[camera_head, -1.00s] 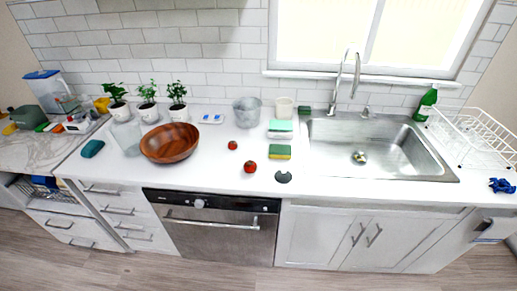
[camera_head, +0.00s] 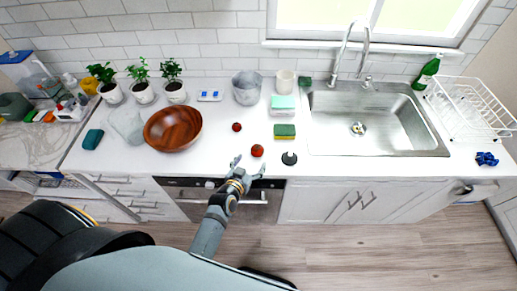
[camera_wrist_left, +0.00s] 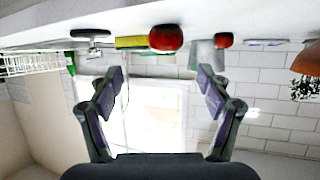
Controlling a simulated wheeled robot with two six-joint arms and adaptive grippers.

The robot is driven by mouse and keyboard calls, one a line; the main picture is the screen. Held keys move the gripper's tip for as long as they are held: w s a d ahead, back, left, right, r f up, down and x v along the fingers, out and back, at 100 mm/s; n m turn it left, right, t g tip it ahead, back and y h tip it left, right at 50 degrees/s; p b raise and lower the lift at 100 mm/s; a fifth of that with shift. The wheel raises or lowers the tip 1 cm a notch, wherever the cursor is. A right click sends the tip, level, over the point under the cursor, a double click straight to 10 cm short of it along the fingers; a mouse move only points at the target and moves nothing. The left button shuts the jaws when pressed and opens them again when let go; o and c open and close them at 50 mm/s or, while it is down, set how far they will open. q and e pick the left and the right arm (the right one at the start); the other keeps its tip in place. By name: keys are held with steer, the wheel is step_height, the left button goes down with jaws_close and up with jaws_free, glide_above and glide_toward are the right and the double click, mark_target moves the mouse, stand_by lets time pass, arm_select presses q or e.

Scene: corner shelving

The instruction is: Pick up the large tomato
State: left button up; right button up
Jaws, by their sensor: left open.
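The large tomato (camera_head: 257,150) is red and sits on the white counter near its front edge. A smaller tomato (camera_head: 236,127) lies farther back and to the left. My left gripper (camera_head: 247,164) is open and empty just in front of the large tomato, at the counter's front edge. In the left wrist view, which looks upside down, the large tomato (camera_wrist_left: 166,38) is at the top, beyond and between the spread fingers (camera_wrist_left: 160,82). The smaller tomato (camera_wrist_left: 224,41) shows to its right there. My right gripper is not in view.
A yellow-green sponge (camera_head: 284,131) and a dark round item (camera_head: 289,158) lie right of the large tomato. A wooden bowl (camera_head: 172,128) stands to the left. The sink (camera_head: 375,150) is at the right. Counter between bowl and tomatoes is clear.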

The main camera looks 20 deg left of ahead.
mark_target(256, 153)
arm_select(q)
steer(key=x, duration=0.1)
steer(key=b+x, duration=0.1)
steer(key=x, duration=0.1)
steer(key=b+x, duration=0.1)
steer(key=x, duration=0.1)
steer(key=shift+w+a+f, duration=0.1)
steer(key=shift+a+f, duration=0.15)
steer(key=shift+f, duration=0.05)
steer(key=shift+w, duration=0.15)
steer(key=shift+d+f+b, duration=0.1)
steer(key=shift+b, duration=0.25)
steer(key=b+x, duration=0.3)
steer(key=a+b+x, duration=0.1)
steer(key=shift+w+d+f, duration=0.1)
steer(key=shift+w+f, duration=0.15)
steer(key=shift+f, duration=0.15)
steer(key=shift+w, duration=0.2)
steer(key=shift+s+d+r, duration=0.1)
steer(key=shift+r, duration=0.05)
steer(key=shift+s, duration=0.1)
steer(key=shift+c, duration=1.1)
steer(key=c, duration=1)
steer(key=shift+c, duration=0.3)
